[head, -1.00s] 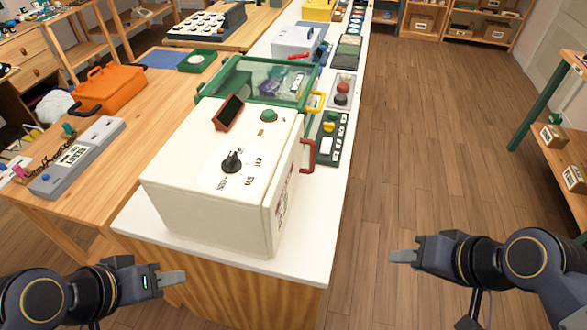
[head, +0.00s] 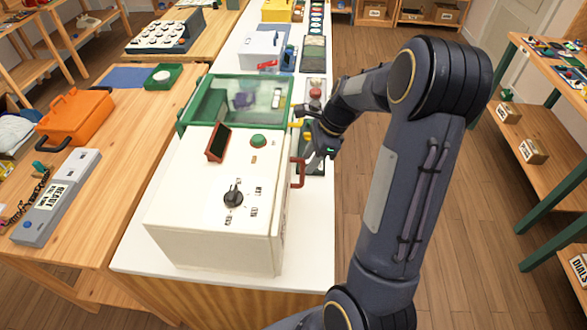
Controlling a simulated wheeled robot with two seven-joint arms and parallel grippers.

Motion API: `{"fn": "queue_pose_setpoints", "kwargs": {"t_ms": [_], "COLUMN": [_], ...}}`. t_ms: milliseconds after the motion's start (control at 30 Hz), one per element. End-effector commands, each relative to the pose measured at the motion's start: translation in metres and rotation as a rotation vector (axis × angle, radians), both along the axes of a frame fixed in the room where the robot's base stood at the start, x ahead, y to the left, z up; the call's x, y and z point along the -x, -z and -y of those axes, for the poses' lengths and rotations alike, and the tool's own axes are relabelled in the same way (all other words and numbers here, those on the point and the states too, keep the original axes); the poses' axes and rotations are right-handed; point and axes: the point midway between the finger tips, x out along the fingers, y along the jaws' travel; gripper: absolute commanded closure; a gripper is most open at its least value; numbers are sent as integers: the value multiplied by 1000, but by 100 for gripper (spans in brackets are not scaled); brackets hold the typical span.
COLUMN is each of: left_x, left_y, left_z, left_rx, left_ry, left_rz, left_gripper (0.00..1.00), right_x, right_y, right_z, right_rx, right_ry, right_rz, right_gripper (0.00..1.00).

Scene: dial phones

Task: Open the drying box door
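The drying box (head: 215,215) is a white box with a black dial (head: 233,197), a green button (head: 258,141) and a dark red-framed screen on top. It stands on the white counter. Its door (head: 284,210) is on the right side and looks shut. The red door handle (head: 298,172) sticks out to the right. My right gripper (head: 316,158) is just above and to the right of the handle, partly hidden by its own wrist. I cannot tell whether its fingers are apart or touch the handle. My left gripper is out of view.
A green-framed clear-lidded case (head: 238,100) stands right behind the box. A control panel (head: 312,160) lies beside the handle, mostly hidden by my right arm. An orange toolbox (head: 75,115) and grey device (head: 55,198) sit on the left table. The floor to the right is open.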

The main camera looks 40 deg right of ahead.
Motion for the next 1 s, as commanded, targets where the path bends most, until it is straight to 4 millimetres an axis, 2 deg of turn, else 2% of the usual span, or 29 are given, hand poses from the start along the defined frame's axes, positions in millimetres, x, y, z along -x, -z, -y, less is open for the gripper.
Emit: {"fn": "queue_pose_setpoints", "kwargs": {"t_ms": [100, 300, 667, 767, 967, 1000], "left_x": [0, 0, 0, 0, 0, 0], "left_y": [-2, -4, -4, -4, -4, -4], "left_z": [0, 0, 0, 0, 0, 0], "left_rx": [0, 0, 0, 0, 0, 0], "left_ry": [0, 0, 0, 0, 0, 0], "left_rz": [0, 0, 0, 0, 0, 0], "left_gripper": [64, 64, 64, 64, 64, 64], "right_x": [-3, -8, -10, -10, -10, -10], "right_y": [20, 43, 51, 51, 51, 51], "right_z": [-8, -17, -19, -19, -19, -19], "right_rx": [-3, -1, 1, 1, 1, 1], "right_ry": [-2, -2, -4, -4, -4, -4], "right_rz": [-5, -2, 1, 1, 1, 1], "right_gripper": [64, 64, 64, 73, 99, 100]}}
